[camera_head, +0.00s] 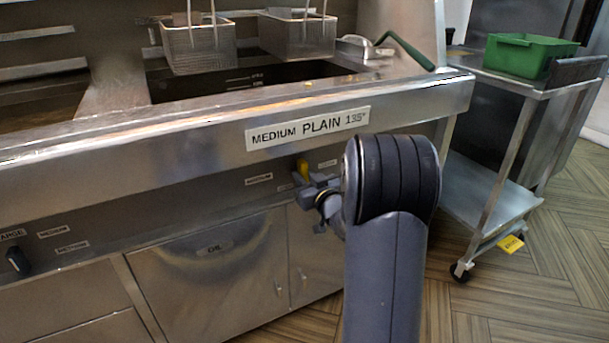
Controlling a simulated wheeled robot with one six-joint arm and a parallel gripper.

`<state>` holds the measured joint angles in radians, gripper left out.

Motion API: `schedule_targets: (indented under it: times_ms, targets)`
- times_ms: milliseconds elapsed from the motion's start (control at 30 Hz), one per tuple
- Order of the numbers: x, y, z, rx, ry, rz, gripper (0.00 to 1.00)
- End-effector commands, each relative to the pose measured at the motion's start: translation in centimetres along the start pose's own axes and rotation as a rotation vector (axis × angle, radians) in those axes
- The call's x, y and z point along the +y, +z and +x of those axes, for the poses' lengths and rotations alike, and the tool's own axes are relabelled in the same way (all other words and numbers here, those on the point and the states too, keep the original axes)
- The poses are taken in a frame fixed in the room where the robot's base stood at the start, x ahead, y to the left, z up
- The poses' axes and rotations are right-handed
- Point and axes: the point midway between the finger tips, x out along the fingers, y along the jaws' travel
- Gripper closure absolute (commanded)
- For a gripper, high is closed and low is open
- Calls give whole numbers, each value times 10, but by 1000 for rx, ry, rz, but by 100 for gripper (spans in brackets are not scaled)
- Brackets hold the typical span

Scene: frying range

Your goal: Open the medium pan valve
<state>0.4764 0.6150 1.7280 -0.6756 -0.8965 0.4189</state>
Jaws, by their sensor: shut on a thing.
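My arm comes in from the lower right and hides part of the panel. The jaws are small in the picture and the exact contact is hard to see.
Two wire baskets (200,49) (297,36) hang over the fryer vat. A black knob (17,261) sits at far left. A cabinet door (212,275) marked "OIL" is below. On the right, a steel cart (490,195) holds a green bin (528,56).

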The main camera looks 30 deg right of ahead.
Motion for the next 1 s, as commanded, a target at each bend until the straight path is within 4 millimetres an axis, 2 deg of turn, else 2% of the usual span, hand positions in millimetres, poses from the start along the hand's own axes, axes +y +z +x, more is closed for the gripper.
schedule_targets:
  times_ms: [100, 367, 400, 633, 867, 1000]
  targets:
    - [0, -1, 0, -2, 0, 54, 100]
    - [0, 0, 0, -1, 0, 63, 100]
    - [0, 0, 0, -1, 0, 63, 79]
    - [0, 0, 0, -1, 0, 62, 60]
    - [0, 0, 0, -1, 0, 61, 58]
    - [1, 0, -6, -2, 1, 61, 58]
